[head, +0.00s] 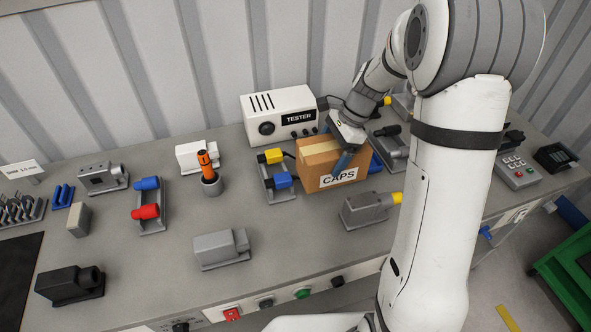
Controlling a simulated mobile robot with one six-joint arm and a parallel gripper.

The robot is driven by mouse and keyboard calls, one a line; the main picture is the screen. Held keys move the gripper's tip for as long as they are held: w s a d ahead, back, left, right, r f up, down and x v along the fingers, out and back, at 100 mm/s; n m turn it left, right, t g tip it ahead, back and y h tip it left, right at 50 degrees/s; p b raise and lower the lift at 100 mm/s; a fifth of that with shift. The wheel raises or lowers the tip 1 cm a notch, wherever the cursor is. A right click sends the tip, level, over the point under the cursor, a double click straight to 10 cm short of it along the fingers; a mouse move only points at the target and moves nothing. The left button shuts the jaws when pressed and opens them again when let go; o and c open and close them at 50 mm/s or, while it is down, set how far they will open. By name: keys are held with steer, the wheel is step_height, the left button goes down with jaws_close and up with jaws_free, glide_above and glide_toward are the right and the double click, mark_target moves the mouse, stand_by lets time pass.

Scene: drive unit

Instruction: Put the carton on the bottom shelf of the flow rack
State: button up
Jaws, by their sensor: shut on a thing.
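The carton (316,167) is a brown cardboard box labelled CAPS, with a strip of tape on top. It is at the middle of the grey workbench, in front of the tester. My gripper (345,150) reaches down from the upper right and is shut on the carton at its top right side. A blue finger shows against the carton's front face. I cannot tell whether the carton rests on the bench or is slightly lifted. No flow rack is clearly in view.
A white tester (279,112) stands behind the carton. A green frame (566,270) is at the lower right edge.

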step_height(320, 180, down, 8)
steer(key=shift+r, duration=0.1)
steer(key=shift+s, duration=0.1)
stand_by(0.3)
steer(key=o, duration=1.2)
steer(key=shift+c, duration=0.2)
